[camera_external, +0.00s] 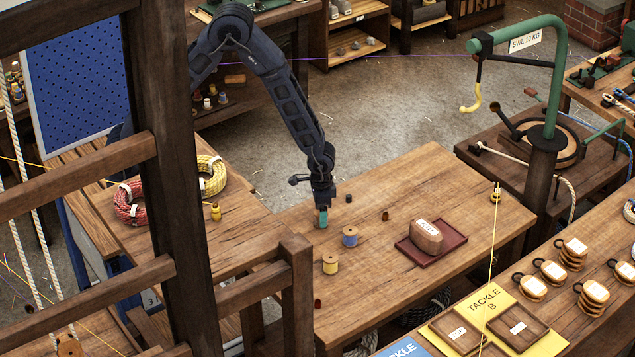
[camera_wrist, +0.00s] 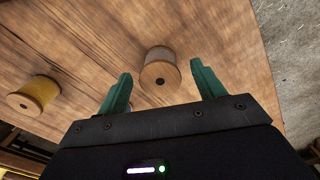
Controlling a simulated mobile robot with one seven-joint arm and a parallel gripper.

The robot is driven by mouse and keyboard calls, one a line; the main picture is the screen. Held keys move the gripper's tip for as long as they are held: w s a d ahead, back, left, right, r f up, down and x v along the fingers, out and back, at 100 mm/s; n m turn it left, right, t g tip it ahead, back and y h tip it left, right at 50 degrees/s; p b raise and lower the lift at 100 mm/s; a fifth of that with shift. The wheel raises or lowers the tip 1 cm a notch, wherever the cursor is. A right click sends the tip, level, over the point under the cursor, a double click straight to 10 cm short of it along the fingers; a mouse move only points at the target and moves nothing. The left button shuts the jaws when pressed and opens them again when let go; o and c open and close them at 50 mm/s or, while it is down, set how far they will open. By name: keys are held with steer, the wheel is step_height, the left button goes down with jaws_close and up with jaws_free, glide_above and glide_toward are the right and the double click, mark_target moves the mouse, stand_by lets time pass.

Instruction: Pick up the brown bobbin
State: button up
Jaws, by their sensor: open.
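A tan-brown bobbin (camera_wrist: 160,66) stands on the wooden table (camera_wrist: 95,45) in the wrist view, its pale end with a dark hole facing the camera. My gripper (camera_wrist: 160,72) is open, with one teal finger to each side of the bobbin and gaps between. I cannot tell whether the fingertips are level with it or above it. In the external view my gripper (camera_external: 321,218) points down close to the tabletop near the table's left side. The bobbin is mostly or wholly hidden there by the fingers.
A blue bobbin (camera_external: 349,237) and a yellow bobbin (camera_external: 330,263) stand near my gripper. Small dark pieces (camera_external: 385,215) lie around. A wooden block (camera_external: 426,236) sits on a dark red tray (camera_external: 437,257) to the right. The table's far right is clear.

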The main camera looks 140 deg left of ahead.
steer(key=shift+f, duration=0.6)
steer(key=c, duration=1.1)
